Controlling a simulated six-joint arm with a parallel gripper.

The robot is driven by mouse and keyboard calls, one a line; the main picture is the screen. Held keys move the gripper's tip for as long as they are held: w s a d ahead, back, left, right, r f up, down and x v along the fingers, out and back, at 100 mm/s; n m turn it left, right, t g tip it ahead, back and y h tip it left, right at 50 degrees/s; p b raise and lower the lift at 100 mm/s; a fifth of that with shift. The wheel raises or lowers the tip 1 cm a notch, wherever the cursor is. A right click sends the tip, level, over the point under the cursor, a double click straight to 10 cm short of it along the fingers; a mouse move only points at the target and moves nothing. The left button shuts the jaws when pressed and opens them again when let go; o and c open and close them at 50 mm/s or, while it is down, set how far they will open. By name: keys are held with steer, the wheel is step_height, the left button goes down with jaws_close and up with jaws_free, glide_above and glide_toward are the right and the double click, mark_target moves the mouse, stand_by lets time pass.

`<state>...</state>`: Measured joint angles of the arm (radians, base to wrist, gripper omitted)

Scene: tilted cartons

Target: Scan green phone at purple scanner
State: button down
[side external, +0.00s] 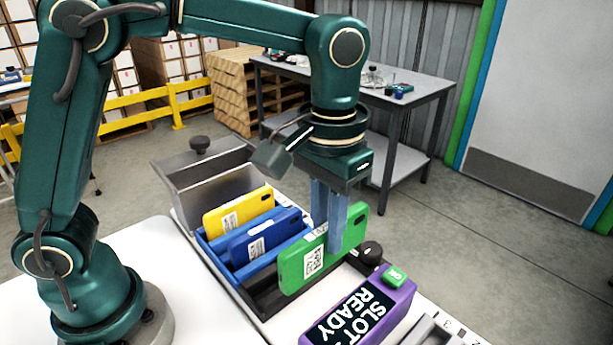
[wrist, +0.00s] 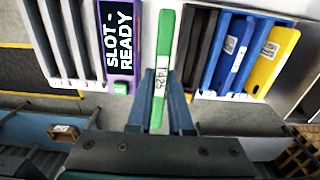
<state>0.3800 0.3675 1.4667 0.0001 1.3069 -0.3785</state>
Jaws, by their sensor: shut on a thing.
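The green phone (side external: 308,262) with a white label is held upright on its long edge in my gripper (side external: 335,240), whose two fingers are shut on it. The wrist view shows the green phone (wrist: 163,60) edge-on between the fingers of my gripper (wrist: 161,90). The phone is beside the blue rack, toward the scanner side. The purple scanner (side external: 401,300) has a dark screen reading "SLOT - READY" and a small green block on top. It stands just right of the phone, and in the wrist view the purple scanner (wrist: 138,45) is left of it.
A yellow phone (side external: 238,211) and a blue phone (side external: 265,238) stand in the blue rack (side external: 240,272). A grey open bin (side external: 205,175) is behind them. A grey slotted piece (side external: 432,333) lies past the scanner. A grey table (side external: 425,95) stands farther back.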

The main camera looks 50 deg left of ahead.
steer(key=shift+f, duration=4.1)
steer(key=shift+r, duration=0.1)
steer(key=shift+r, duration=2.95)
